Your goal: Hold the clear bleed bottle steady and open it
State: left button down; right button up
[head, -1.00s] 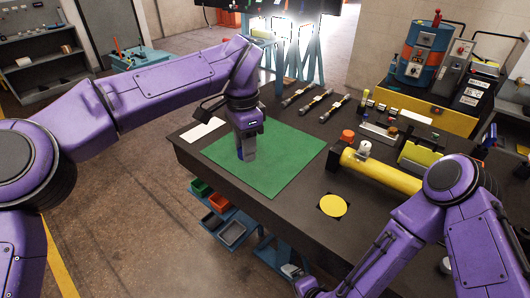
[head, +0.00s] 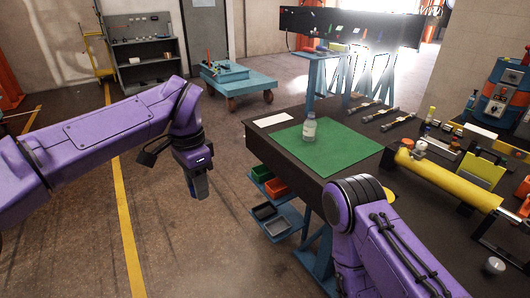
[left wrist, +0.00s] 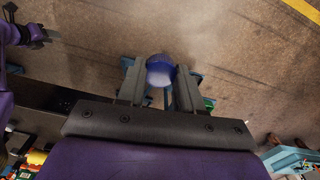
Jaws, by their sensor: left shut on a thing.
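The clear bleed bottle (head: 309,130) stands upright on the green mat (head: 345,150) in the head view; its neck is too small to read clearly. My left gripper (head: 198,187) hangs over the floor, left of the bench and well apart from the bottle. In the left wrist view its two fingers are closed on a small round blue thing (left wrist: 160,70), which looks like a cap. My right arm reaches in at the lower right of the head view, its gripper hidden there. What looks like my right gripper (left wrist: 38,36) shows at the left wrist view's upper left.
The dark bench (head: 285,160) carries a yellow cylinder (head: 445,180) at right and several tools behind the mat. Coloured bins (head: 275,188) hang below its left side. A blue cart (head: 238,78) stands behind. The floor left of the bench is clear.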

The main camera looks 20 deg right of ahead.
aim_at(309, 134)
jog(key=u, duration=0.35)
jog(key=k, duration=0.55)
jog(key=u, duration=0.15)
jog(key=i, duration=1.7)
jog(key=z, duration=1.75)
jog(key=i, duration=1)
jog(key=z, duration=1.15)
